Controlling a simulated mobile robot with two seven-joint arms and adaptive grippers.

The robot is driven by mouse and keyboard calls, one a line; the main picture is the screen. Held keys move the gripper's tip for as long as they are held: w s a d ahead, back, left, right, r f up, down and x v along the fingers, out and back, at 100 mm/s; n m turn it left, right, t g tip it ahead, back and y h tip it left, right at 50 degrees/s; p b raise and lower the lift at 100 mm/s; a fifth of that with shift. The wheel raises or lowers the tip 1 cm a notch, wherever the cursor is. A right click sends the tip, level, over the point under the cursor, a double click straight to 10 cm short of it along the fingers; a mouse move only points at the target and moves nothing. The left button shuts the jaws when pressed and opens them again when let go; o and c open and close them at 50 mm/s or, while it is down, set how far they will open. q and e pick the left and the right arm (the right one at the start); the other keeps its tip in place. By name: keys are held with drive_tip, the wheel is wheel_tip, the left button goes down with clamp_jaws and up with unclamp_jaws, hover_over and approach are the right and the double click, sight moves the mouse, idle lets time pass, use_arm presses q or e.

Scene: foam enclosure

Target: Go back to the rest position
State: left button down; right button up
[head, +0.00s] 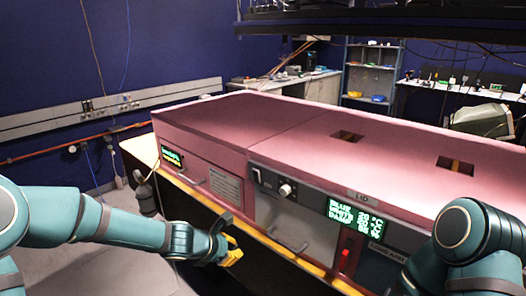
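My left arm comes in from the left, and my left gripper (229,250) with its yellow fingers is in front of the lower front edge of the pink-topped enclosure (220,125). It is small and seen from the side, so I cannot tell whether it is open or shut, and I see no object in it. My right arm bends at the lower right, in front of the enclosure's right end. My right gripper does not show.
The enclosure has front handles, a knob, green displays and a red switch (346,254), and two openings in its top. It stands on a black bench with a yellow edge. A blue wall, shelves (371,78) and side benches stand behind. Floor shows at left.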

use_arm(q)
drive_tip(key=s+d+f+m+g+y, duration=0.1)
drive_tip(key=s+f+m+g, duration=0.4)
drive_tip(key=s+f+m, duration=1.6)
drive_tip(key=s+m+y, duration=0.1)
drive_tip(key=s, duration=0.1)
drive_tip(key=shift+s+d+f, duration=0.15)
drive_tip(key=shift+s+f, duration=0.15)
drive_tip(key=shift+f, duration=0.1)
